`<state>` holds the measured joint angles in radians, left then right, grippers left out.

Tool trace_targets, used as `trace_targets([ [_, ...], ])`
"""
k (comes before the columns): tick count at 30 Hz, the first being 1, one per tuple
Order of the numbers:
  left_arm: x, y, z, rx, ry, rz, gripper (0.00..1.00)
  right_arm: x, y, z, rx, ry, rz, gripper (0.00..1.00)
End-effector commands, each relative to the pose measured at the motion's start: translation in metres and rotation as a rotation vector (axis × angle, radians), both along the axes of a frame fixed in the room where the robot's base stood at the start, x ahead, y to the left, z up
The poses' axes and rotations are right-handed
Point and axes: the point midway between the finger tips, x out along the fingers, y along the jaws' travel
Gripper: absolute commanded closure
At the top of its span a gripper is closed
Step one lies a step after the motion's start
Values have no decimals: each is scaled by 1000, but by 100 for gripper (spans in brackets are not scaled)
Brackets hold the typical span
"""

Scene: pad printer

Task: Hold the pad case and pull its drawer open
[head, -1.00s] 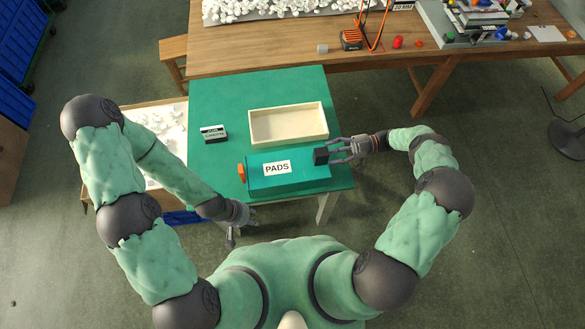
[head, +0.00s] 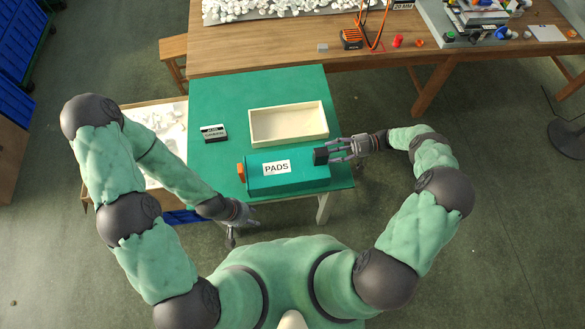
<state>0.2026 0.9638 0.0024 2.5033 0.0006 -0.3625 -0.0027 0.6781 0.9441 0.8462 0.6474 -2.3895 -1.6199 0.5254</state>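The teal pad case (head: 300,178) with a white PADS label lies on the green table, long side left to right. An orange handle (head: 241,172) is at its left end and a black block (head: 320,156) at its right end. My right gripper (head: 332,152) reaches in from the right, its spread fingers at the black block; I cannot tell whether they clamp it. My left gripper (head: 240,228) is below the table's front edge, left of the case, apart from the handle. It looks open and empty.
An empty cream tray (head: 323,133) stands behind the case. A small black-and-white labelled box (head: 213,138) sits at the left of the green table (head: 270,85). A wooden bench (head: 300,60) with tools lies beyond. A bin of white pieces (head: 165,125) is at left.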

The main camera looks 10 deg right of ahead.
Motion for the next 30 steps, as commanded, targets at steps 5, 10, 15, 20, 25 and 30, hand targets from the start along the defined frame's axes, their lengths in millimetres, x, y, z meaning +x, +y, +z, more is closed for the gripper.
trace_targets([
  [5, 0, 0, 0, 0, 0, 0, 60, 0, 0, 1, 3, -2, 0, 96],
  [10, 0, 0, -1, 0, 0, 0, 60, 0, 0, 0, 2, -2, 0, 97],
  [15, 0, 0, -3, 0, 0, 0, 60, 1, 0, 0, 1, -3, -1, 97],
  [20, 0, 0, -4, 0, 0, 0, 60, 1, 0, -1, 0, -4, -1, 97],
  [25, 0, 0, -5, 0, 0, 0, 60, 1, 0, -2, -2, -4, -1, 97],
  [30, 0, 0, -7, 0, 0, 0, 60, 0, 0, -3, -3, -4, -1, 97],
])
